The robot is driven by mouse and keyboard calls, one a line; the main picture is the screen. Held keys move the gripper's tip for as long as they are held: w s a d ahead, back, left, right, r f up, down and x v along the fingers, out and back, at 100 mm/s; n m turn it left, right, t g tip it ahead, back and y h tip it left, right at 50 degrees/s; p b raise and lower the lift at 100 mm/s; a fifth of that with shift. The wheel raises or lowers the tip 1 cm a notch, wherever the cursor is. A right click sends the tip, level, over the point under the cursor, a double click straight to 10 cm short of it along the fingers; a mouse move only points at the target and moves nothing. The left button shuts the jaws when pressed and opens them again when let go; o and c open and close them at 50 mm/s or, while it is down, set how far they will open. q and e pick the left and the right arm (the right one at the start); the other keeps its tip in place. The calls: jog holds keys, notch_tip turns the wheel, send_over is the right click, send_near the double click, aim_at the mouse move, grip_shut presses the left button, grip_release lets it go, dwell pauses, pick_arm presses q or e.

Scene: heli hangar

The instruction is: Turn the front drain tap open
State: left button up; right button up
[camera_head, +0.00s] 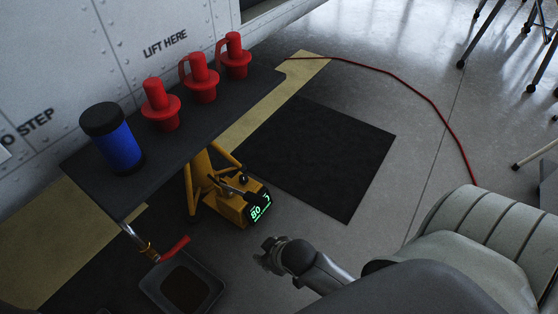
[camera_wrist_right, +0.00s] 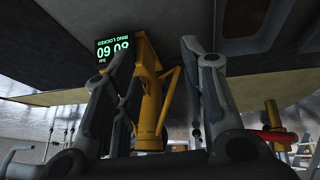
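The drain tap has a brass body (camera_head: 149,250) and a red lever handle (camera_head: 174,249). It hangs on a pipe below the front edge of the dark shelf. The handle slants up to the right in the head view. In the right wrist view the red handle (camera_wrist_right: 278,136) shows at the right edge, beside a brass-coloured part (camera_wrist_right: 271,115). My right gripper (camera_head: 265,256) is to the right of the tap, apart from it. Its fingers stand wide apart in the right wrist view (camera_wrist_right: 158,48), with nothing between them. My left gripper is not in view.
A dark drip tray (camera_head: 212,293) sits below the tap. A yellow jack (camera_head: 229,207) with a lit display stands between tap and gripper, farther back. The shelf (camera_head: 88,181) holds a blue black-lidded can (camera_head: 120,147) and red plugs (camera_head: 161,108). A red hose (camera_head: 407,87) crosses the floor.

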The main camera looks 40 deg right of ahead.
jog(key=shift+m+g, duration=0.3)
jog(key=shift+g, duration=0.5)
jog(key=shift+s+d+f+p, duration=0.1)
jog(key=shift+s+f+p, duration=0.1)
jog(key=shift+s+p, duration=0.4)
jog(key=shift+s+d+f+p, duration=0.1)
jog(key=shift+s+f+p, duration=0.2)
jog(key=shift+s, duration=0.45)
jog(key=shift+s+d+f+p, duration=0.1)
jog(key=shift+s+p, duration=0.45)
jog(key=shift+s, duration=0.15)
